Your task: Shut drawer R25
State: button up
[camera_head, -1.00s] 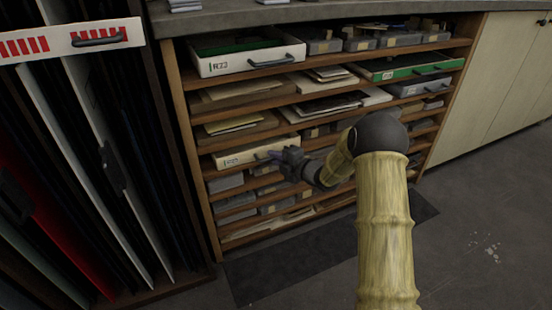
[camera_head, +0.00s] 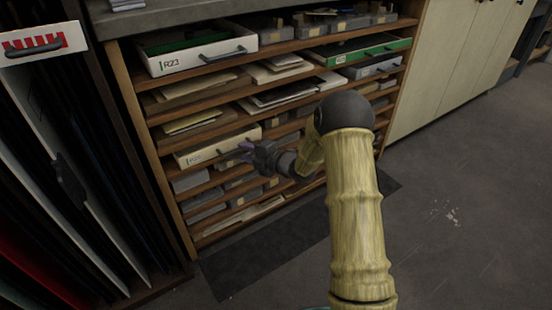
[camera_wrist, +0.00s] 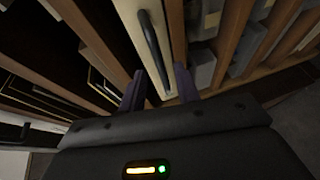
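A low white-fronted drawer (camera_head: 222,145) with a dark bar handle stands a little out of the rack in the head view. Its label is too small to read surely, so I cannot confirm it is R25. My gripper (camera_head: 243,152) is in front of its right part. In the wrist view the white drawer front (camera_wrist: 136,24) and its dark handle (camera_wrist: 154,48) lie ahead of my gripper (camera_wrist: 159,88). The two purple fingers are spread with nothing between them. I cannot tell whether a fingertip touches the front.
A white drawer labelled R23 (camera_head: 205,61) sticks out higher up, and a green-fronted drawer (camera_head: 367,50) is at upper right. Shelves hold papers and grey boxes. Upright panels stand at left, with a white red-striped front (camera_head: 60,42). Dark mat (camera_head: 265,262) and open floor lie below.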

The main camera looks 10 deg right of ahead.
jog(key=p+v, duration=0.3)
jog(key=v, duration=1)
jog(key=shift+d, duration=0.1)
